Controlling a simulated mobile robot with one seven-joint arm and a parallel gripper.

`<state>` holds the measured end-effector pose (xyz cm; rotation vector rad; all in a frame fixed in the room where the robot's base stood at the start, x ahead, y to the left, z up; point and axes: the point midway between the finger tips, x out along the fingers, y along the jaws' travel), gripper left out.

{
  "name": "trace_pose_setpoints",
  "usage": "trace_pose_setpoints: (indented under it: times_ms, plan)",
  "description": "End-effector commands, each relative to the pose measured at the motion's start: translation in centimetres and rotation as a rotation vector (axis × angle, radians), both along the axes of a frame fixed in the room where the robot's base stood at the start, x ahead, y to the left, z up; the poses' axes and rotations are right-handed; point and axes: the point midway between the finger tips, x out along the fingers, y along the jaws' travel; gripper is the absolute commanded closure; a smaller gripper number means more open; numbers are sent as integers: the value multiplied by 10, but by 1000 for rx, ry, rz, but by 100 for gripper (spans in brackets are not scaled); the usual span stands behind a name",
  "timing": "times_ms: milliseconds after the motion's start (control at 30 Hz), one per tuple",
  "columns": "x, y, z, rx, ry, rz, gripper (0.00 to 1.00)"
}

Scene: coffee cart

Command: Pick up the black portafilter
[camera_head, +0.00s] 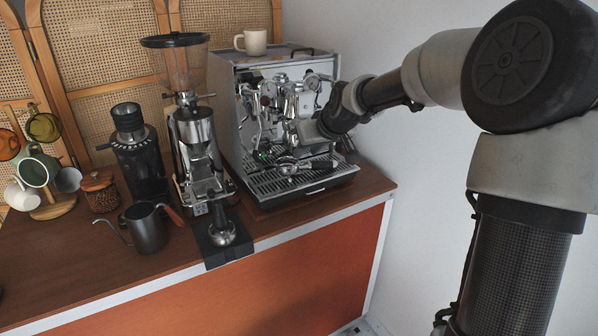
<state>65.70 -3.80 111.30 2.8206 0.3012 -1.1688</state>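The black portafilter (318,164) lies on the drip tray of the espresso machine (240,125). Its metal basket is to the left and its dark handle points right. My gripper (328,143) is at the front of the machine, just above and close to the handle. My wrist and the dark machine parts behind it blur together, so the fingers are hard to make out. I cannot tell whether they are open or shut, or whether they touch the handle.
A grinder (196,150) stands left of the machine. A tamper (221,228) sits on a black mat (237,249) at the counter's front edge. A kettle (148,230) is further left. A mug (255,42) stands on top of the machine. A white wall (410,200) is to the right.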

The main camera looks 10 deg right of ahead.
Motion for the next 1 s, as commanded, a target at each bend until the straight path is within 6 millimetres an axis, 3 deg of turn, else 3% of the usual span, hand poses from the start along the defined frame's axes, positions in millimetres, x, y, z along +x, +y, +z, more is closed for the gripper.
trace_pose_setpoints:
  times_ms: [600,900,1000]
  plan:
    - [54,11,-47,1,0,1,72]
    - [58,10,-51,-1,1,-1,72]
    - [57,10,-51,-1,1,-1,85]
